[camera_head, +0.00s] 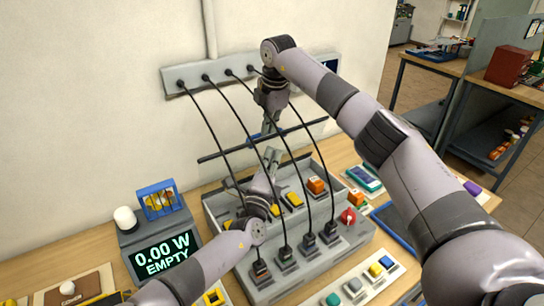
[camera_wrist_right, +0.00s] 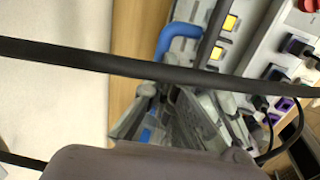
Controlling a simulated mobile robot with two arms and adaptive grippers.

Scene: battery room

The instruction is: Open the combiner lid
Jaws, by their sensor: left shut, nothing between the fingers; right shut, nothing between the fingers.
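The combiner (camera_head: 352,244) is a grey box on the table, with yellow and orange parts in its recess and a red knob on its front right. A thin dark bar (camera_head: 225,153) crosses above its back; I cannot tell whether it is the lid's edge. My right gripper (camera_head: 268,135) is shut and empty, pointing down at the bar beside a small blue part. My left gripper (camera_head: 273,158) is shut and empty over the recess, its tips just below the right gripper. The right wrist view shows a blue handle-like piece (camera_wrist_right: 177,38) beyond the shut right fingers.
Several black cables (camera_head: 197,115) hang from a grey wall strip (camera_head: 217,72) to the combiner's front, around both grippers. A display reading "0.00 W EMPTY" (camera_head: 162,255) stands left. A button panel (camera_head: 362,284) lies in front. A blue-edged tray (camera_head: 397,228) lies right, partly behind my right arm.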

